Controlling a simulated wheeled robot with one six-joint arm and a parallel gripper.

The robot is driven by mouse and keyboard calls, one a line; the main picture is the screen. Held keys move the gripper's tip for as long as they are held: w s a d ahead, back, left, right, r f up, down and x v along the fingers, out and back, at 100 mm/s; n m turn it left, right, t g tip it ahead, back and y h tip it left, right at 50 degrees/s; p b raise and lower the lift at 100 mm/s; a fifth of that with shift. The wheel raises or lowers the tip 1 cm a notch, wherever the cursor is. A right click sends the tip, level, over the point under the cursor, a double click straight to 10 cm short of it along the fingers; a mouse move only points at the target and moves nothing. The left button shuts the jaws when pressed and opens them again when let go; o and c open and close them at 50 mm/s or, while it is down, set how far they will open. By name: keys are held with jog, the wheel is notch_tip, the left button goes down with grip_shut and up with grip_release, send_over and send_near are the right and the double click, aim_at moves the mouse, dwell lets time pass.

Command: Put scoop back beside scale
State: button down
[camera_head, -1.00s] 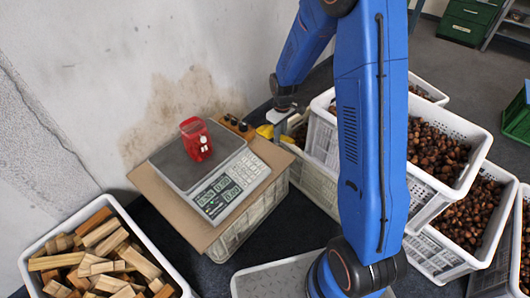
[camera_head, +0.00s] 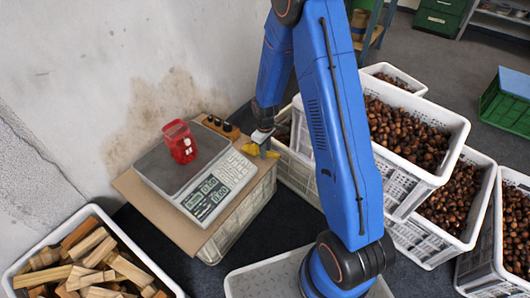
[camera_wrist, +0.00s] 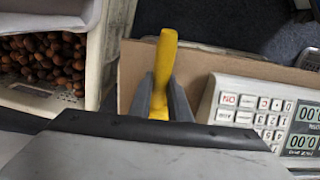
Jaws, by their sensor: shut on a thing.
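The yellow scoop (camera_head: 251,149) is at the right edge of the cardboard, beside the scale (camera_head: 214,190). My gripper (camera_head: 262,139) is shut on it. In the wrist view the scoop's yellow handle (camera_wrist: 165,55) stands between my two dark fingers (camera_wrist: 162,100), over the cardboard strip left of the scale's keypad (camera_wrist: 262,115). The scoop's other end is hidden by my gripper. I cannot tell if the scoop touches the cardboard. A red container (camera_head: 180,142) stands on the scale's plate.
The scale stands on a cardboard sheet (camera_head: 165,213) over a white crate. Dark bottles (camera_head: 222,126) stand behind it. White crates of chestnuts (camera_head: 405,130) are on the right. A crate of wood blocks (camera_head: 85,262) is at the lower left.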

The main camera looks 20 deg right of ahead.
jog(key=shift+f, duration=0.1)
jog(key=c, duration=1.7)
grip_release()
jog(key=shift+o, duration=0.2)
jog(key=s+r+m+t, duration=0.1)
jog(key=s+r, duration=0.1)
jog(key=r, duration=0.9)
jog(key=s+r, duration=0.3)
jog(key=r, duration=0.9)
jog(key=s+d+r+m+t, duration=0.1)
jog(key=s+r+m, duration=0.1)
jog(key=s+r, duration=0.65)
jog(key=s+d+r+m+t, duration=0.1)
jog(key=s+d+r+m, duration=0.1)
jog(key=s+r, duration=0.6)
jog(key=s+m+t, duration=0.1)
jog(key=s+m, duration=0.1)
jog(key=s, duration=1.1)
jog(key=shift+s+r+t, duration=0.15)
jog(key=shift+r+t, duration=0.25)
jog(key=shift+r, duration=0.05)
jog(key=shift+d, duration=0.1)
